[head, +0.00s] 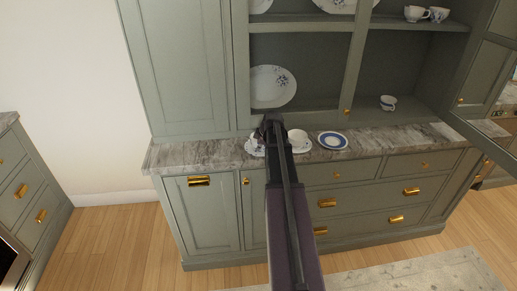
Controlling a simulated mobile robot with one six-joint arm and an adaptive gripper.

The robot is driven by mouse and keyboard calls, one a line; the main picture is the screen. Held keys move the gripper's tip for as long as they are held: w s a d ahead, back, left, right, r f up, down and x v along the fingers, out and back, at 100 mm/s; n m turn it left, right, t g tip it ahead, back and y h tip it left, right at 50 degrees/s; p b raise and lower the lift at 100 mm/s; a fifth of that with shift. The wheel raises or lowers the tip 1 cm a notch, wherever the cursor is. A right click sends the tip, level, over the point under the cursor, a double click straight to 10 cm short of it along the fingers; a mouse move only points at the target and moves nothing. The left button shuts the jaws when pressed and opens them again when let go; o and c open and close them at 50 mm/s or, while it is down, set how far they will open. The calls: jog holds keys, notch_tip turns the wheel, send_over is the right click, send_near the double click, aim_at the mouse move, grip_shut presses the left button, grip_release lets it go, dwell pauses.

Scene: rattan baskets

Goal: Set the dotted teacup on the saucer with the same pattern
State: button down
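My arm reaches up from the bottom centre to the marble counter, and my gripper (268,131) is at its far end, over the counter. Its fingers are small and dark, so I cannot tell whether they are open or shut. A white cup (298,137) shows just right of the arm, above a white saucer (303,148). Another white, patterned piece (254,148) is partly hidden left of the arm. A saucer with a blue ring (333,140) lies bare to the right. I cannot make out dots on any piece.
The marble counter (400,137) is clear to the right. A large floral plate (272,87) leans in the cabinet behind my gripper. Two cups (415,14) (439,14) stand on the upper shelf. An open glass door (485,90) juts out at the right.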

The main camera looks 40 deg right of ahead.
jog(key=shift+f, duration=0.1)
jog(key=c, duration=1.1)
grip_release()
jog(key=shift+r, duration=0.2)
jog(key=p+v, duration=0.3)
jog(key=shift+s+r+p, duration=0.15)
jog(key=shift+r+p, duration=0.15)
jog(key=shift+r, duration=0.1)
jog(key=p+v, duration=0.7)
jog(key=v, duration=0.1)
jog(key=shift+s, duration=0.15)
